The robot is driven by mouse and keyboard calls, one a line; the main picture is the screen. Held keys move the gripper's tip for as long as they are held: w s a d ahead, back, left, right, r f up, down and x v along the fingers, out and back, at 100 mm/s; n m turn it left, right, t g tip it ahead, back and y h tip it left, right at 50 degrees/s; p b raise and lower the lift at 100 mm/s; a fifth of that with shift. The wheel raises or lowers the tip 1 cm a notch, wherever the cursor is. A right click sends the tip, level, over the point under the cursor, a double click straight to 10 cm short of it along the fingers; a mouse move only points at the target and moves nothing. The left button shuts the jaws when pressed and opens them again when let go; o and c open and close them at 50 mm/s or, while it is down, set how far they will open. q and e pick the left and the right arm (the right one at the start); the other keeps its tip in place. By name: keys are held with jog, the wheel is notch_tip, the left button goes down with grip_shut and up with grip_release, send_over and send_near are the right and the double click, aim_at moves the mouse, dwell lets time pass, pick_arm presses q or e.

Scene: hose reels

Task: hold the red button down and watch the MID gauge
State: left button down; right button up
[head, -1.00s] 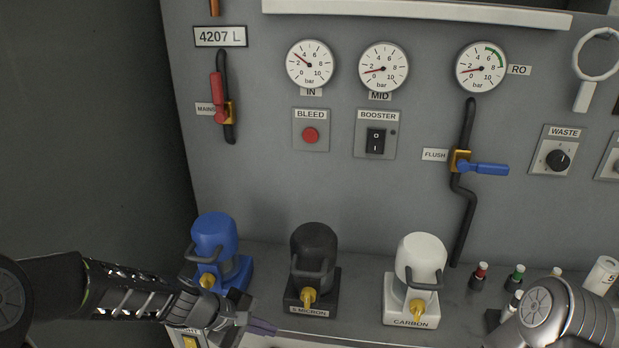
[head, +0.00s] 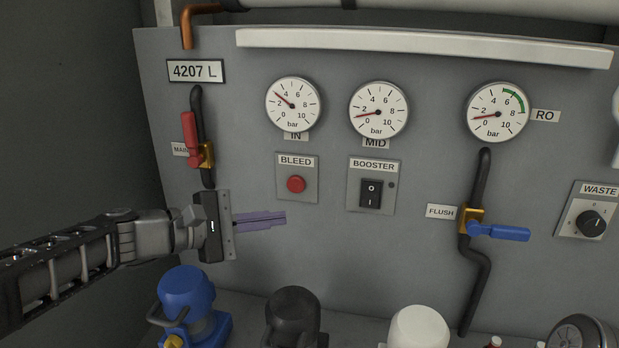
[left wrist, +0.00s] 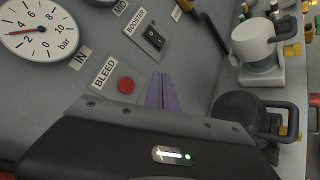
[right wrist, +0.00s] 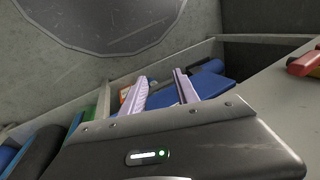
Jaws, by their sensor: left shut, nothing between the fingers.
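The red button (head: 296,184) sits on the BLEED plate (head: 284,199) on the grey panel. It also shows in the left wrist view (left wrist: 125,85). The MID gauge (head: 378,110) is up and to the right of it; its red needle points near 1 to 2 bar. My left gripper (head: 284,218) is shut and empty, its purple fingers just below the red button in the head view and apart from it. In the left wrist view its fingertips (left wrist: 160,76) show right of the button. My right gripper (right wrist: 160,82) is open and empty, its fingers apart, in the right wrist view.
The BOOSTER switch (head: 371,193) is right of the button. Blue (head: 187,292), black (head: 293,312) and white (head: 418,328) canisters stand below.

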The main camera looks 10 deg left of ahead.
pick_arm(q)
jog(key=shift+s+a, duration=0.1)
jog(key=shift+s, duration=0.05)
jog(key=p, duration=0.3)
send_near(301, 188)
jog(key=shift+w+d+f, duration=0.25)
jog(key=shift+w+d, duration=0.15)
jog(key=shift+d, duration=0.35)
jog(key=shift+w+d+f, duration=0.3)
jog(key=shift+w+d, duration=0.1)
jog(key=shift+d, duration=0.4)
jog(key=shift+w+d+f, duration=0.25)
jog(key=shift+w+d, duration=0.15)
jog(key=shift+d, duration=0.35)
jog(key=shift+w, duration=0.1)
jog(key=shift+w, duration=0.3)
jog(key=shift+w+r, duration=0.1)
jog(key=shift+w, duration=0.45)
dwell(2.9)
